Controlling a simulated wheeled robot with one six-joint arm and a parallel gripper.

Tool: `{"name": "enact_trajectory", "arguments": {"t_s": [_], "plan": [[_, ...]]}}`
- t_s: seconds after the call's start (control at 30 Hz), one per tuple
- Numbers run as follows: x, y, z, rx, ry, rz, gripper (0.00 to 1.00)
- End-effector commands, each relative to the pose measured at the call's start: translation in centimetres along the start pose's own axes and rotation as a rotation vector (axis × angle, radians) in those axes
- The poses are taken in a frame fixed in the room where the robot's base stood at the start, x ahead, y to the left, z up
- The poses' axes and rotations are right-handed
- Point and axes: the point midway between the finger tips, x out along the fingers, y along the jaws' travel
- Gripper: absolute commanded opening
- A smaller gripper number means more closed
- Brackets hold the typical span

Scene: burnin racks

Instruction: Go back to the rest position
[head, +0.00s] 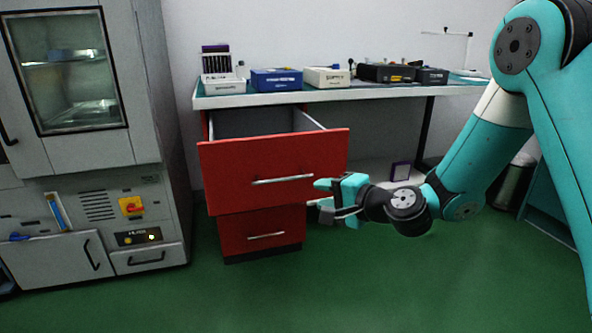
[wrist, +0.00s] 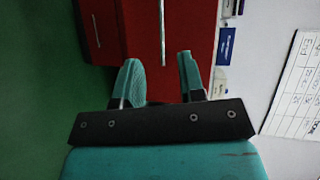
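My gripper (head: 325,199) is in front of the right side of the red drawer unit (head: 232,237), beside the end of the upper drawer's handle (head: 283,180). In the wrist view my gripper (wrist: 160,78) shows two teal fingers apart with nothing between them. The upper red drawer (head: 228,176) is pulled out, and the lower red drawer (head: 230,235) is closed. The drawer front also fills much of the wrist view (wrist: 190,30). I cannot tell from the views whether a finger touches the drawer.
A workbench (head: 270,98) carries a blue box (head: 276,80), a white box (head: 327,77), a dark box (head: 385,73) and a vial rack (head: 216,66). A grey oven cabinet (head: 92,215) stands at left. The green floor (head: 300,290) in front is clear.

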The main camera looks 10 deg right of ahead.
Motion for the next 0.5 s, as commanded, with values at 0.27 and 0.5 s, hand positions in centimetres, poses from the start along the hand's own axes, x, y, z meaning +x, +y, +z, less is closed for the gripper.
{"name": "enact_trajectory", "arguments": {"t_s": [0.27,0.5], "plan": [[-7.8,-3.3,13.2,-0.607,-0.499,0.262,0.37],[-17.6,-2.0,17.9,-0.976,-0.812,0.488,0.37]]}}
